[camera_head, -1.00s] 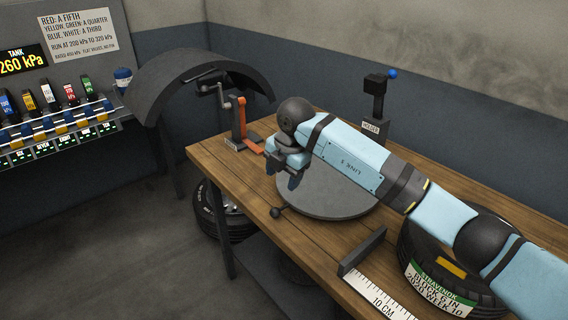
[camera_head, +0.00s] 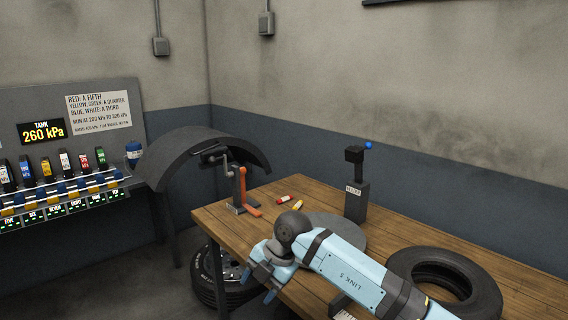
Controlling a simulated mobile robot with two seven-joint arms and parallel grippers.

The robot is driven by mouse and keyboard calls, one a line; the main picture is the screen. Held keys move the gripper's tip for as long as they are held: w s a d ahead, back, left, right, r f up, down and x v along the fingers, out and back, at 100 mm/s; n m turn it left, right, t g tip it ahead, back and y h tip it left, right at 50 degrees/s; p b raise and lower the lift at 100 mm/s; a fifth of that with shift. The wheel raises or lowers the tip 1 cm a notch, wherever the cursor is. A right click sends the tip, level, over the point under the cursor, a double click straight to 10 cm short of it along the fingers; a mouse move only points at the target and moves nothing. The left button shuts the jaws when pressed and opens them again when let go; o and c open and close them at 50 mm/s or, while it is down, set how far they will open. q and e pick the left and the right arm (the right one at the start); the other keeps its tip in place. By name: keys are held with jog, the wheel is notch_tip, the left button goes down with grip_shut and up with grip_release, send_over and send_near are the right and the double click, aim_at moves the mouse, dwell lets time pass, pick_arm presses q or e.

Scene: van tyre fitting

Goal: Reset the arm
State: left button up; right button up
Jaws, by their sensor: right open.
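My right arm comes in from the lower right, light blue with dark joints. Its gripper (camera_head: 262,283) is open and empty, with blue fingertips pointing down near the front edge of the wooden bench (camera_head: 222,220). The arm covers part of the round grey turntable (camera_head: 350,234) on the bench. My left gripper is not in view.
A black tyre (camera_head: 474,284) lies on the bench at right. A holder (camera_head: 356,198) with a blue knob stands at the back. An orange-handled clamp (camera_head: 241,192) and two small coloured pieces (camera_head: 284,198) are at the left end.

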jog(key=s+a+r+g+y+p, duration=0.1)
jog(key=s+a+y+p, duration=0.1)
jog(key=s+y, duration=0.35)
jog(key=s+a+r+y+p, duration=0.1)
jog(key=s+a+y, duration=0.2)
jog(key=s+y, duration=0.3)
jog(key=s+d+f+m+t+h+p, duration=0.1)
jog(key=d+f+m+t+h+p, duration=0.15)
jog(key=d+m+t, duration=0.75)
jog(key=s+d+f+m+t+h+p, duration=0.15)
jog(key=d+f+m+t+h, duration=0.25)
jog(key=d+m+t, duration=0.6)
pick_arm(q)
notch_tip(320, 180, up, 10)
jog(key=p, duration=0.3)
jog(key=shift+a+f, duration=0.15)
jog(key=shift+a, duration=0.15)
pick_arm(e)
jog(key=s+d+f+m+g+h, duration=0.3)
jog(key=s+d+f, duration=0.2)
jog(key=s, duration=0.3)
jog(key=s+d+f+m+g+h, duration=0.4)
jog(key=s+d+f, duration=0.1)
jog(key=s+f, duration=0.2)
jog(key=shift+s+g, duration=0.3)
jog(key=shift+s, duration=0.2)
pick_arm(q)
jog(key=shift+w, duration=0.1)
pick_arm(e)
jog(key=shift+f, duration=0.1)
